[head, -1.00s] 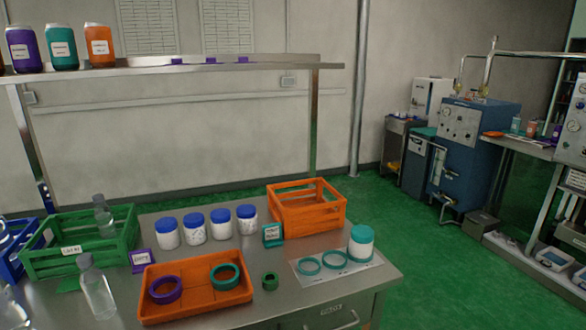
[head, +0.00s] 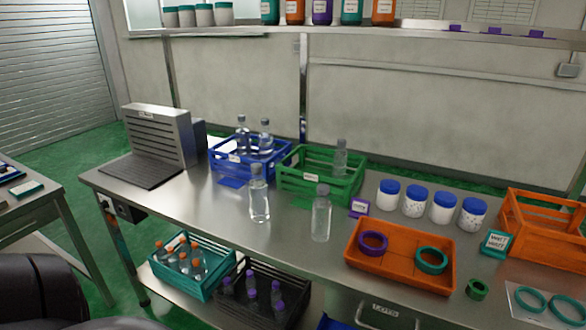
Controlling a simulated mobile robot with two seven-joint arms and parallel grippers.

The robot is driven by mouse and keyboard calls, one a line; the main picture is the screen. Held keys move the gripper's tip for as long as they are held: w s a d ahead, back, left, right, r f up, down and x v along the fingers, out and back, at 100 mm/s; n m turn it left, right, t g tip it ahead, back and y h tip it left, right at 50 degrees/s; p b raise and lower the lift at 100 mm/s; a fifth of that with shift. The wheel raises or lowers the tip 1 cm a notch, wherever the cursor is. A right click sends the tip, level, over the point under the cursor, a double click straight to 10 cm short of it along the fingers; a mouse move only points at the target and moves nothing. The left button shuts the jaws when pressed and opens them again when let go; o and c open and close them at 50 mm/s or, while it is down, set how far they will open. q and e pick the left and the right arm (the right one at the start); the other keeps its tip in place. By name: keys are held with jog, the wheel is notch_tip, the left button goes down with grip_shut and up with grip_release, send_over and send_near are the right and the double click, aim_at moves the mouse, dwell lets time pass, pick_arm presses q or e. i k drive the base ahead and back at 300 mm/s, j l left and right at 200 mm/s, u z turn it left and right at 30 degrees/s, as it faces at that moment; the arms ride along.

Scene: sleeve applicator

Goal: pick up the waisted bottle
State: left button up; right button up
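Two clear bottles with grey caps stand upright and apart on the steel table. The left one (head: 259,197) is in front of the blue crate. The right one (head: 321,216) is in front of the green crate and looks more straight-sided. At this size I cannot tell surely which is the waisted bottle. More clear bottles stand in the blue crate (head: 232,172), and one (head: 340,158) is in the green crate (head: 300,186). Neither of my grippers is in view.
An orange tray (head: 405,278) holds a purple and a teal ring. Several blue-lidded jars (head: 414,200) stand behind it. A grey slatted device (head: 155,140) is at the left end. Bare tabletop (head: 200,212) lies left of the bottles. Bottle crates (head: 190,290) sit below.

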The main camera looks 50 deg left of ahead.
aim_at(258, 186)
jog(key=i+j+u, duration=0.1)
jog(key=u, duration=1.55)
jog(key=z, duration=0.7)
jog(key=j+z, duration=0.2)
jog(key=z, duration=0.15)
jog(key=j+z, duration=0.2)
jog(key=z, duration=0.2)
jog(key=j+z, duration=0.2)
jog(key=z, duration=0.15)
jog(key=k+j+z, duration=0.15)
jog(key=j+z, duration=0.15)
jog(key=k+j+z, duration=0.3)
jog(key=j, duration=0.15)
jog(key=k+j+z, duration=0.1)
jog(key=j, duration=0.3)
jog(key=k+j+z, duration=0.15)
jog(key=k+j, duration=0.15)
